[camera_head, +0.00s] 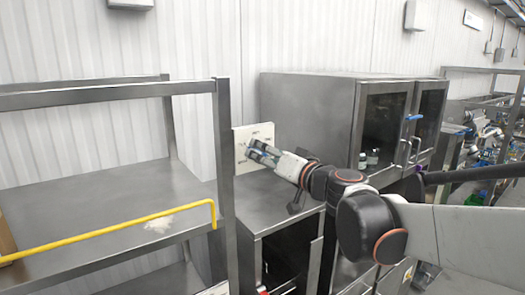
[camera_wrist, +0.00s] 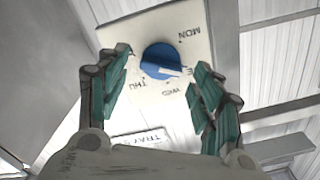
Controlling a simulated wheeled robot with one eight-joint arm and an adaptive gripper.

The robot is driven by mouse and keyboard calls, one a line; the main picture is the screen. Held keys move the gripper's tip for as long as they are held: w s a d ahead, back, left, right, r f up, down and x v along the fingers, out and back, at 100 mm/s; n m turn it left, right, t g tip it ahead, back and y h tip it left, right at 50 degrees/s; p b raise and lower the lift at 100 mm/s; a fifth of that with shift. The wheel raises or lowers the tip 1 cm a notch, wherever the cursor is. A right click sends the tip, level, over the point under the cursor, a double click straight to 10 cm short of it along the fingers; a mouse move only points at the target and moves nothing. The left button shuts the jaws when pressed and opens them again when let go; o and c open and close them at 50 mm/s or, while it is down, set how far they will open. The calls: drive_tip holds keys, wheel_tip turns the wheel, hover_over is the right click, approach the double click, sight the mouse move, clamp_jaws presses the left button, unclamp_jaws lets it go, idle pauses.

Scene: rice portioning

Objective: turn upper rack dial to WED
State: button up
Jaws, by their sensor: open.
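The upper rack dial is a blue round knob (camera_wrist: 158,58) with a white pointer, on a cream plate (camera_wrist: 183,22). The wrist view shows the labels MON, WED and THU. The pointer aims right and slightly down, at a label partly hidden by my right finger; only an E shows. My gripper (camera_wrist: 163,66) is open, with one green-padded finger on each side of the knob. I cannot tell whether either finger touches it.
The steel rack (camera_head: 222,170) stands at left, with a yellow rail (camera_head: 120,232) along its shelf. A steel cabinet (camera_head: 310,110) with glass doors stands behind my arm. A white label (camera_wrist: 140,137), seemingly reading TRAYS, sits below the plate in the wrist view.

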drive_tip(key=shift+x, duration=0.8)
drive_tip(key=c, duration=1.1)
drive_tip(key=shift+o, duration=0.2)
drive_tip(key=shift+m, duration=0.3)
drive_tip(key=m+b, duration=0.3)
drive_tip(key=m, duration=0.2)
drive_tip(key=shift+d+f+m, duration=0.1)
drive_tip(key=shift+f+m, duration=0.05)
drive_tip(key=shift+m, duration=0.15)
drive_tip(key=m+b, duration=0.2)
drive_tip(key=m, duration=0.3)
drive_tip(key=shift+m, duration=0.3)
